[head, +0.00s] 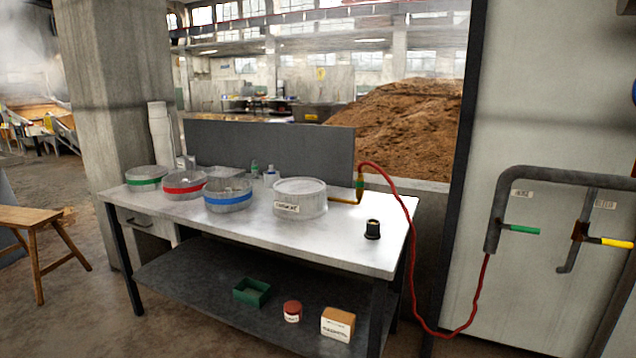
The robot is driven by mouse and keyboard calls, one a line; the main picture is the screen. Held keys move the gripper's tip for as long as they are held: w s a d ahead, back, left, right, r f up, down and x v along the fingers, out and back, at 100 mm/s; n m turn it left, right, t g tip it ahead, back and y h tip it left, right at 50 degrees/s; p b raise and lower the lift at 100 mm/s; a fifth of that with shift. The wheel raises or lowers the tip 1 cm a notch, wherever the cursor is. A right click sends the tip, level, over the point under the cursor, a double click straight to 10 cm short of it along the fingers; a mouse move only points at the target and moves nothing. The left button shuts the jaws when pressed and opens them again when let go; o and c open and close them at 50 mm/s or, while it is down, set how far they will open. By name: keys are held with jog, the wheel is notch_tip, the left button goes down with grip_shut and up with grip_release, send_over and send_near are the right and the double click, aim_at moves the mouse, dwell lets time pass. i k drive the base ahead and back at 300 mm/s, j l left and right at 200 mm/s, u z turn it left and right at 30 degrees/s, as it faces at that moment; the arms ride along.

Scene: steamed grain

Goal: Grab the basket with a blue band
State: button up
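The basket with a blue band (228,201) sits upright on the pale top of the workbench (345,247). It is a round, shallow, greyish basket with the blue band around its side. A basket with a red band (184,189) stands just left of it, and a basket with a green band (146,182) stands at the far left. A larger round clear container (300,200) with a white label stands close on its right. My gripper is not in view.
A black knob-like object (372,230) stands at the bench's right. A red hose (408,225) hangs off the right edge to pipes (497,215). The lower shelf holds a green tray (252,291), a red tin (292,311) and a box (338,323). A wooden stool (35,218) stands left.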

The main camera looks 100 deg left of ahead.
aim_at(225, 196)
jog(key=u, duration=3.45)
